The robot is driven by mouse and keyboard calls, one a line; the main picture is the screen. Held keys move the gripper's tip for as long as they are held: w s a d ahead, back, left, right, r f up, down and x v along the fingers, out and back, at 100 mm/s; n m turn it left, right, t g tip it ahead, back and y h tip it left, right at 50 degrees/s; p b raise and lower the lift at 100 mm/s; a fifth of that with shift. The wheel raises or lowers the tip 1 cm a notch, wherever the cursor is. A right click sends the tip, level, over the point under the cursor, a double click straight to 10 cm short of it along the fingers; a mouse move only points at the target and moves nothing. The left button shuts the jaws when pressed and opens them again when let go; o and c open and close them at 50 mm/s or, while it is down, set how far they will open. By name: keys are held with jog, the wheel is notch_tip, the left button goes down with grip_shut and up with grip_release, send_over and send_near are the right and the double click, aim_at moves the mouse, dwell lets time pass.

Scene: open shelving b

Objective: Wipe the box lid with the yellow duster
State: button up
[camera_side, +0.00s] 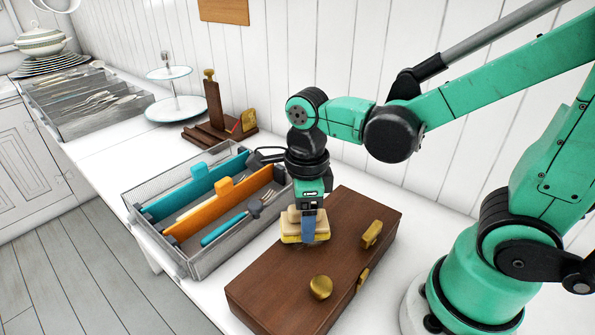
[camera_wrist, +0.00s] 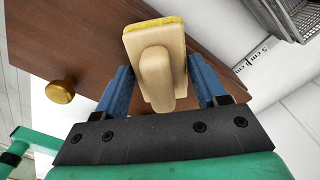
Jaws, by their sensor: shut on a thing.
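The box lid (camera_side: 280,285) is dark brown wood with brass fittings, closed on the white counter in front of my arm. The yellow duster (camera_side: 291,238) has a pale wooden back and handle with a yellow pad underneath. My gripper (camera_side: 309,222) points down over the lid's back left part, shut on the duster's handle. In the wrist view the duster (camera_wrist: 153,50) sits between the blue fingers of my gripper (camera_wrist: 160,90), with the brown lid (camera_wrist: 90,35) behind it. The pad appears at or just above the lid; I cannot tell whether it touches.
A grey mesh tray (camera_side: 195,268) with teal and orange dividers and cutlery stands close on the left of the box. A wooden stand (camera_side: 220,130) and a tiered white stand (camera_side: 173,95) are behind.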

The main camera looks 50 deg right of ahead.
aim_at(324, 230)
jog(key=shift+s+f, duration=0.15)
jog(key=shift+s, duration=0.75)
jog(key=shift+s+r, duration=0.25)
jog(key=shift+s, duration=0.6)
notch_tip(324, 230, up, 8)
jog(key=shift+f, duration=0.15)
